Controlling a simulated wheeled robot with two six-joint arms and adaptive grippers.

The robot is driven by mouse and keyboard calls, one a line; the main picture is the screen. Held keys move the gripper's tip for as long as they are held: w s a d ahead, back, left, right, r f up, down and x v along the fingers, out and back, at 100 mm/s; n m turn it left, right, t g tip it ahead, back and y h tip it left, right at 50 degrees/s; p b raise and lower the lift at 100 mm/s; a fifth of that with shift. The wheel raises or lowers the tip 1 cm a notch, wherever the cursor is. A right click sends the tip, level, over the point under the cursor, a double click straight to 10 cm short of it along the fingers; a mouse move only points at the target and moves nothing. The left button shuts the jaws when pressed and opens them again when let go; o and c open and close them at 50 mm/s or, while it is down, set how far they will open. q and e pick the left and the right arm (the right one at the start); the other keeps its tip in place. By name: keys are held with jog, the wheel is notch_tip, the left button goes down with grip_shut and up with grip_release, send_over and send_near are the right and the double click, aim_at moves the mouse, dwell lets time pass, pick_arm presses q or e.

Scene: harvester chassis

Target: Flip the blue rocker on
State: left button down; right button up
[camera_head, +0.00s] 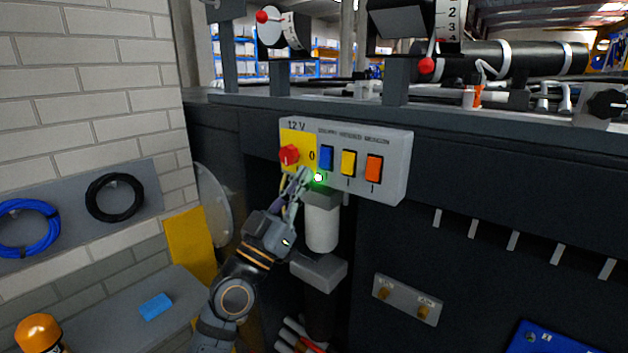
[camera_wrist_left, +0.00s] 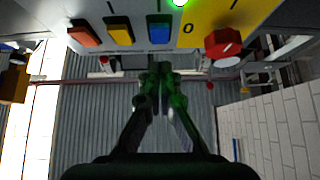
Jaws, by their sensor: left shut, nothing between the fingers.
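The blue rocker (camera_head: 327,158) is on a light grey switch panel (camera_head: 396,186), left of a yellow rocker (camera_head: 348,163) and an orange rocker (camera_head: 374,169). A green light glows just below the blue rocker. In the left wrist view the blue rocker (camera_wrist_left: 159,29) is near the top, with the green light above it. My left gripper (camera_head: 304,174) is shut and empty, its tips close below and left of the blue rocker. I cannot tell whether they touch the panel. In the left wrist view its closed fingers (camera_wrist_left: 160,72) look green-lit. My right gripper is not in view.
A red knob (camera_head: 289,154) on a yellow plate sits left of the rockers, close to my left fingertips. A white cylinder (camera_head: 321,229) stands below the panel. Red-tipped levers (camera_head: 426,66) are above. A brick wall (camera_head: 90,75) is on the left.

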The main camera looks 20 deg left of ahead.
aim_at(324, 161)
pick_arm(q)
jog(key=shift+w+d+f+b, duration=0.15)
jog(key=shift+w+d+b, duration=0.15)
jog(key=shift+w, duration=0.65)
jog(key=shift+w+d+f+b, duration=0.15)
jog(key=shift+w+d, duration=0.25)
jog(key=shift+w, duration=0.5)
